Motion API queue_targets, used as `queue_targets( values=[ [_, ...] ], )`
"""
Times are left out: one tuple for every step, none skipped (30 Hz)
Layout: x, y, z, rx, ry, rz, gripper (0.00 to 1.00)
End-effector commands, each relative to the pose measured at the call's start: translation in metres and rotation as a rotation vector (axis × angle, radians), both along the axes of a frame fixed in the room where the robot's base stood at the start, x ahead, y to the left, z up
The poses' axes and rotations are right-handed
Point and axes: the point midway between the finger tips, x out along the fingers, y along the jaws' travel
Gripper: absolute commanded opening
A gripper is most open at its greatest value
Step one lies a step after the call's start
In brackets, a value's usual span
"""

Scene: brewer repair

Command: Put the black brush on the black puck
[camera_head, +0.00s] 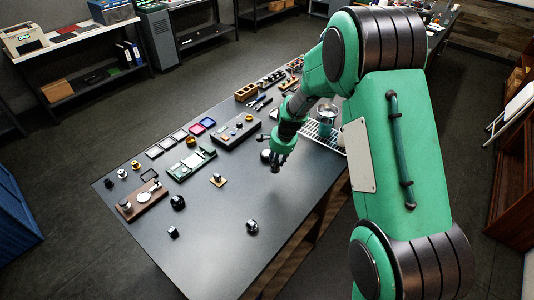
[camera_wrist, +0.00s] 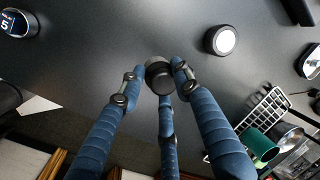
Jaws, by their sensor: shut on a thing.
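In the wrist view my gripper (camera_wrist: 158,78) has its blue fingers closed around a dark round thing, which I take to be the black brush (camera_wrist: 160,80). Its underside is hidden. A round black puck (camera_wrist: 222,40) with a pale, bright top lies on the table up and right of the gripper, apart from it. In the head view my gripper (camera_head: 276,164) is over the dark table, and the puck (camera_head: 265,156) shows just left of it. The held brush is too small to make out there.
The dark table (camera_head: 225,180) carries several trays and tools at left and back. A wire rack (camera_head: 325,138) with metal cups stands right of the gripper. Small dark items (camera_head: 252,226) lie near the front. The table between is clear.

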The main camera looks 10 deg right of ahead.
Motion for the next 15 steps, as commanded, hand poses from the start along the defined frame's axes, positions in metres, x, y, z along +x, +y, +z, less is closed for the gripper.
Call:
queue_targets(
  values=[
    [0.001, 0.0, 0.0, 0.0, 0.0, 0.0, 0.06],
    [0.001, 0.0, 0.0, 0.0, 0.0, 0.0, 0.06],
    [0.003, 0.0, 0.0, 0.0, 0.0, 0.0, 0.06],
    [0.004, 0.0, 0.0, 0.001, -0.001, 0.0, 0.06],
    [0.006, 0.001, 0.0, 0.001, -0.001, 0.0, 0.06],
    [0.009, 0.001, 0.0, 0.0, -0.001, 0.0, 0.06],
    [0.012, 0.001, 0.0, 0.0, -0.001, 0.0, 0.06],
    [0.015, 0.002, -0.001, 0.0, -0.001, 0.0, 0.06],
    [0.019, 0.002, -0.002, 0.001, -0.001, 0.0, 0.06],
    [0.022, 0.003, -0.002, 0.001, -0.001, -0.001, 0.06],
    [0.026, 0.003, -0.002, 0.0, 0.0, -0.001, 0.06],
    [0.032, 0.004, -0.003, 0.001, 0.001, -0.001, 0.06],
    [0.036, 0.004, -0.003, 0.0, 0.0, -0.001, 0.06],
    [0.04, 0.005, -0.003, 0.001, -0.001, -0.001, 0.06],
    [0.047, 0.005, -0.004, 0.001, -0.001, 0.0, 0.06]
  ],
)
